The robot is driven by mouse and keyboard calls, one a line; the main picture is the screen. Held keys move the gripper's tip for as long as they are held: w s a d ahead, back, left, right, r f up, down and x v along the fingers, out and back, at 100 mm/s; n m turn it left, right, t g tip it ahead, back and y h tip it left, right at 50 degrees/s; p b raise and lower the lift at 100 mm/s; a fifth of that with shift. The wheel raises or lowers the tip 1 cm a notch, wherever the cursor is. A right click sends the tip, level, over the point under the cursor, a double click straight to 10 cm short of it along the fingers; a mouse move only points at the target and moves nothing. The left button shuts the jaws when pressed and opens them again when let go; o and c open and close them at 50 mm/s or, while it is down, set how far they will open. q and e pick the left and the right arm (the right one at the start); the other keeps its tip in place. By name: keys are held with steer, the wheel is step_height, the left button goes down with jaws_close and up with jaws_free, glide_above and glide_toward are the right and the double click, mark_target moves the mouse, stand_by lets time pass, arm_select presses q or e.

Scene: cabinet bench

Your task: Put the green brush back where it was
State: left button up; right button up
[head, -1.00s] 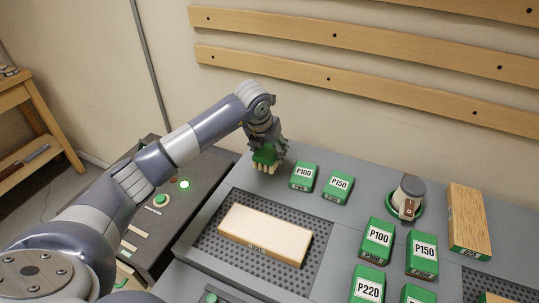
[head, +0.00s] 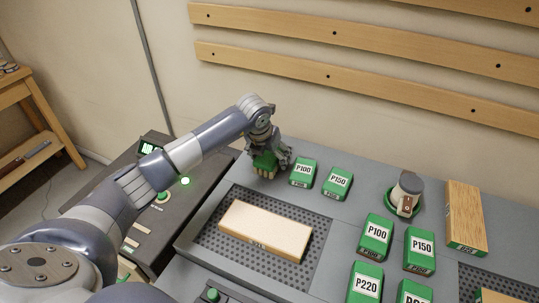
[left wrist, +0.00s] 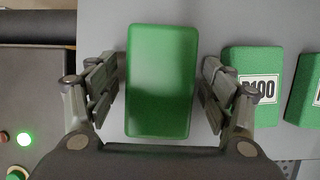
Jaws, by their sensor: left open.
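The green brush (head: 265,161) has a plain green top and pale bristles below. It stands at the bench's back left corner, left of the P100 block, and appears to rest on the bench top. My left gripper (head: 270,156) is over it, fingers pointing down. In the left wrist view the brush's green top (left wrist: 161,80) lies between the open fingers of my left gripper (left wrist: 161,92), with a gap on each side. My right gripper is in neither view.
Green blocks P100 (head: 304,171) and P150 (head: 337,183) stand close to the right. A wooden board (head: 264,230) lies on the perforated mat (head: 215,230) in front. The wall is close behind.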

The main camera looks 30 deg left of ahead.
arm_select(q)
steer(key=shift+r, duration=0.2)
steer(key=shift+s+r, duration=0.1)
steer(key=shift+r, duration=0.3)
steer(key=b+v, duration=0.1)
steer(key=v, duration=0.8)
steer(key=shift+s+r, duration=0.15)
steer(key=shift+r, duration=0.1)
steer(key=shift+s+r+b, duration=0.3)
steer(key=shift+r, duration=0.35)
